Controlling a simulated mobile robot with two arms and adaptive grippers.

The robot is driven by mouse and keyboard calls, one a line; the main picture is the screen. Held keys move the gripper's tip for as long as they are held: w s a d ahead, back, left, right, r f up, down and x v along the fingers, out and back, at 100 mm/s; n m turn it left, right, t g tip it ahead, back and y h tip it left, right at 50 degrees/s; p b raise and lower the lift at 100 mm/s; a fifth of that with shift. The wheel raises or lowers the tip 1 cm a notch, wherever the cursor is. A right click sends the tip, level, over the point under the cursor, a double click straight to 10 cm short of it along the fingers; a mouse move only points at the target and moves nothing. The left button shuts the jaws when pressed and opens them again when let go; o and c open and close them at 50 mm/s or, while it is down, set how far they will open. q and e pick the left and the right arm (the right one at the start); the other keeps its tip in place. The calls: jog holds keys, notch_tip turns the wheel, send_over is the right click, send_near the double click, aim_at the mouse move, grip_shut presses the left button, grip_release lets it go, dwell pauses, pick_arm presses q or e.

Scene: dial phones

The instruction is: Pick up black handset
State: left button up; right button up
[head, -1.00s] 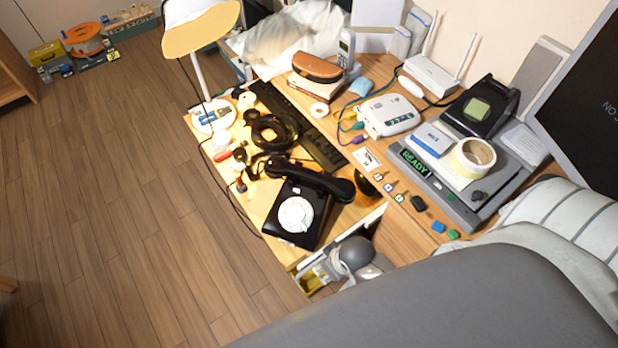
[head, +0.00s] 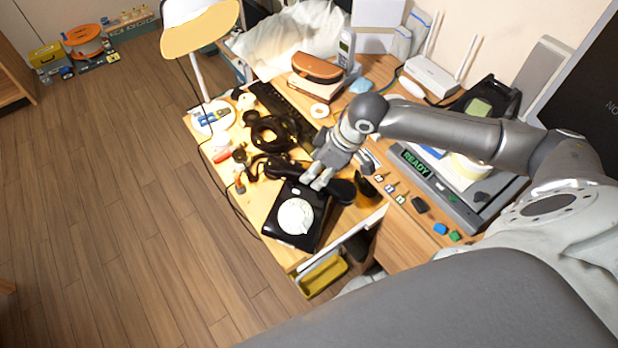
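The black handset (head: 342,191) lies across the top of the black dial phone (head: 283,234), which has a white dial and stands near the desk's front edge. My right gripper (head: 316,184) reaches in from the right over the middle of the handset, pointing down. Its fingertips are at or just above the handset and hide part of it. I cannot tell whether they touch it or how far apart they are. My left gripper is not in view.
Black headphones (head: 268,133) and a dark keyboard (head: 274,102) lie behind the phone. A dark cup (head: 366,188) stands close to the handset's right end. An open drawer (head: 322,277) with a yellow tray is below. A lamp (head: 200,28) stands at the far left.

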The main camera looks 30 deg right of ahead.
jog(key=shift+w+d+r+m, duration=0.15)
jog(key=shift+w+d+r, duration=0.1)
jog(key=shift+d, duration=0.35)
jog(key=shift+w+d+r+m, duration=0.15)
jog(key=shift+w+d+r, duration=0.1)
jog(key=shift+d, duration=0.35)
jog(key=x, duration=0.7)
jog(key=p+x, duration=0.1)
jog(key=x, duration=0.2)
jog(key=shift+w+d+f, duration=0.25)
jog(key=shift+d+f, duration=0.05)
